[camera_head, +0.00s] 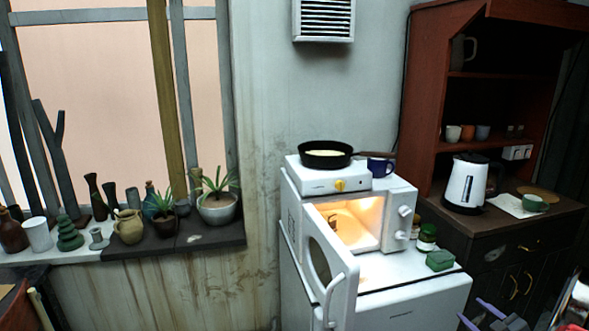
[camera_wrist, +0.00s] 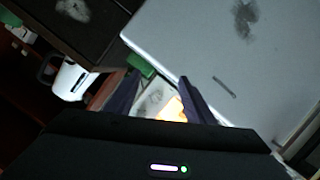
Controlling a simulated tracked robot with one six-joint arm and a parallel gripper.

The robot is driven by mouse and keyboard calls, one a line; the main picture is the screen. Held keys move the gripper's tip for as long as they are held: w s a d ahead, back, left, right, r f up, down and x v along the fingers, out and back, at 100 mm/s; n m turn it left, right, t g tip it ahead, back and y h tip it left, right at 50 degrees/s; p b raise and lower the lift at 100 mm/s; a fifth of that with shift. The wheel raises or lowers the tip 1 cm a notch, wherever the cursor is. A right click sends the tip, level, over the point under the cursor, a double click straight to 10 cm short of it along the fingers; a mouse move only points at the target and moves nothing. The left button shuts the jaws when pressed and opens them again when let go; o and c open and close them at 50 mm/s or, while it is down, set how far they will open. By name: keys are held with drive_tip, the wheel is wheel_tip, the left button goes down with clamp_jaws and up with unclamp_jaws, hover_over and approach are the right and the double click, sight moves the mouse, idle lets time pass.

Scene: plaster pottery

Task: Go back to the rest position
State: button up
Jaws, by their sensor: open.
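My gripper (camera_head: 470,309) shows at the bottom right of the head view, with its purple fingers pointing left. In the wrist view my gripper (camera_wrist: 158,88) is open, with its two dark purple fingers apart and nothing visible between them. It is in front of the white fridge (camera_head: 420,300) and apart from the things on top. The microwave (camera_head: 408,205) stands on the fridge with its door (camera_head: 328,262) wide open and its inside lit. A round plate-like thing is partly visible inside. The lit inside (camera_wrist: 172,108) also shows between the fingers in the wrist view.
A hot plate (camera_head: 315,182) with a black pan (camera_head: 325,155) and a blue mug (camera_head: 380,167) are on the microwave. A green box (camera_head: 440,260) and jars (camera_head: 427,237) stand beside it. A kettle (camera_head: 466,184) stands on the right cabinet. Pottery and plants line the windowsill (camera_head: 215,238).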

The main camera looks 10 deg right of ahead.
drive_tip(key=s+d+f+m+g+h, duration=0.3)
drive_tip(key=s+d+f+m+g, duration=0.1)
drive_tip(key=s+g, duration=0.15)
drive_tip(key=s+a+r+m+g, duration=0.3)
drive_tip(key=s+a+r+g, duration=0.1)
drive_tip(key=a, duration=0.2)
drive_tip(key=s+a+r+y, duration=0.1)
drive_tip(key=s+a+r, duration=0.2)
drive_tip(key=a+r, duration=0.4)
drive_tip(key=s+a+r+n+y, duration=0.1)
drive_tip(key=s+a+r, duration=0.3)
drive_tip(key=a, duration=2.2)
drive_tip(key=s+a+r+n+y, duration=0.1)
drive_tip(key=s+a+r+y, duration=0.2)
drive_tip(key=a+r, duration=0.8)
drive_tip(key=a, duration=0.5)
drive_tip(key=shift+s+a+r, duration=0.2)
drive_tip(key=shift+a, duration=0.2)
drive_tip(key=shift+c, duration=0.7)
